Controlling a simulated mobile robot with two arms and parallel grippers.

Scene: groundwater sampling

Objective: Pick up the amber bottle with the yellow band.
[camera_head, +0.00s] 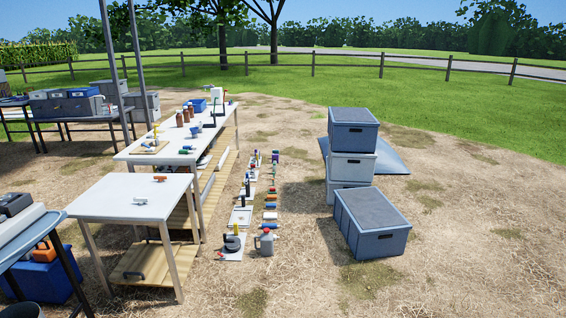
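A few small amber-brown bottles (180,118) stand upright and close together on the long white table (139,155), left of the picture's middle. They are too small and far off to tell which one has a yellow band. Neither of my grippers shows in the view.
A smaller white table (100,207) stands in front of the long one. Tools and containers lie in a row on the ground (264,242) right of the tables. Grey-blue crates (372,222) stand farther right. Open straw-covered ground lies at the front and right.

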